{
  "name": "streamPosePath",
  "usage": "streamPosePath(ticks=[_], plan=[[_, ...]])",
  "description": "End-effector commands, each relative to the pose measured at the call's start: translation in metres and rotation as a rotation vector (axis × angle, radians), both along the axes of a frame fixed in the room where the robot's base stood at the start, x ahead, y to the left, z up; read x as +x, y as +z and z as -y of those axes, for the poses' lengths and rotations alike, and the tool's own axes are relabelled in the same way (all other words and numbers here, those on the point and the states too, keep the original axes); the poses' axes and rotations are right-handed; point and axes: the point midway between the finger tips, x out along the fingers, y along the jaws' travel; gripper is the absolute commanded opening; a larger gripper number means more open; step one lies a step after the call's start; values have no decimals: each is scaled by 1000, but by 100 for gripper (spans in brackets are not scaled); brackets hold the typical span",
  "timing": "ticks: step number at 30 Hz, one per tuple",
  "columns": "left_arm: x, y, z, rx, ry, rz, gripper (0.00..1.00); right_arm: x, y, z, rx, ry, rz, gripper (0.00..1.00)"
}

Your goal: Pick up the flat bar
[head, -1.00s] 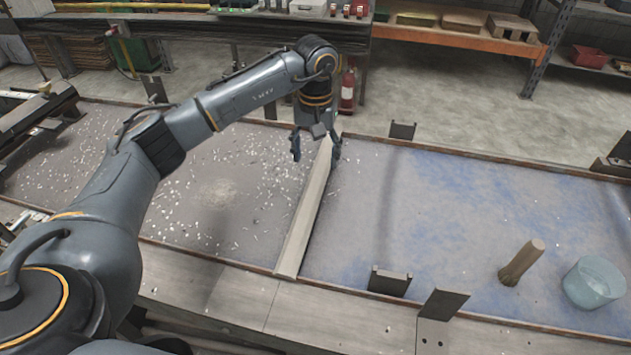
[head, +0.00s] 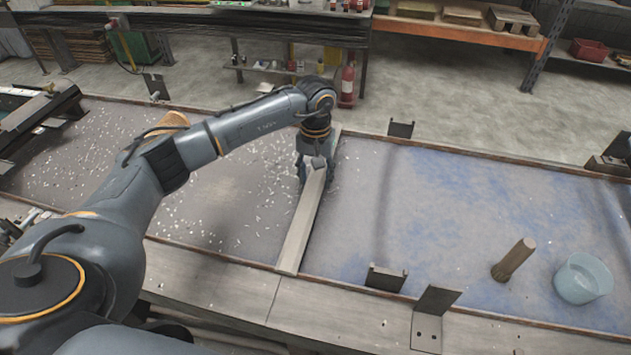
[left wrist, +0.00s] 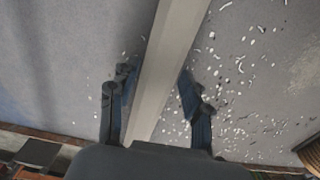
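The flat bar (head: 303,222) is a long grey strip lying across the worktable from its far edge toward its near edge. My left gripper (head: 316,172) is lowered over the far part of the bar in the head view. In the left wrist view the bar (left wrist: 168,70) runs between the two open fingers of the left gripper (left wrist: 157,88). A finger stands on each side of it, the right one close to or at its edge; I cannot tell if they touch. My right gripper is not in view.
Pale shavings litter the table (head: 110,150) left of the bar. To the right stand a wooden cylinder (head: 514,259), a light blue bucket (head: 583,279) and dark metal brackets (head: 386,278). A red extinguisher (head: 348,84) stands behind the table.

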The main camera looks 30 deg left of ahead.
Motion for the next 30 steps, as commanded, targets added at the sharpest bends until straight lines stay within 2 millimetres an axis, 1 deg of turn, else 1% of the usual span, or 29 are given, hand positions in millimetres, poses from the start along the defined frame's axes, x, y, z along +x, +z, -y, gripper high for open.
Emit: streamPosePath(ticks=[1, 2, 3, 6, 16, 20, 23, 27, 30], plan=[[0, 0, 0, 0, 0, 0, 31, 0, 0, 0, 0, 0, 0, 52], [0, 0, 0, 0, 0, 0, 25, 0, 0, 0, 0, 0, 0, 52], [0, 0, 0, 0, 0, 0, 17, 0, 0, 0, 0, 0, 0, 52], [0, 0, 0, 0, 0, 0, 0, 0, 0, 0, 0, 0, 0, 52], [1, 2, 0, -1, 1, 3, 0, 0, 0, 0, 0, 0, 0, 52], [2, 5, 0, -2, 0, 6, 0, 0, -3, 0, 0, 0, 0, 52], [2, 12, 0, 0, 0, 7, 0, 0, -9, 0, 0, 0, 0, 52], [2, 29, -1, 0, 0, 10, 0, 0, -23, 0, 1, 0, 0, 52], [-9, 47, 7, -2, -4, 10, 0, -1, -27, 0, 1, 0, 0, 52]])
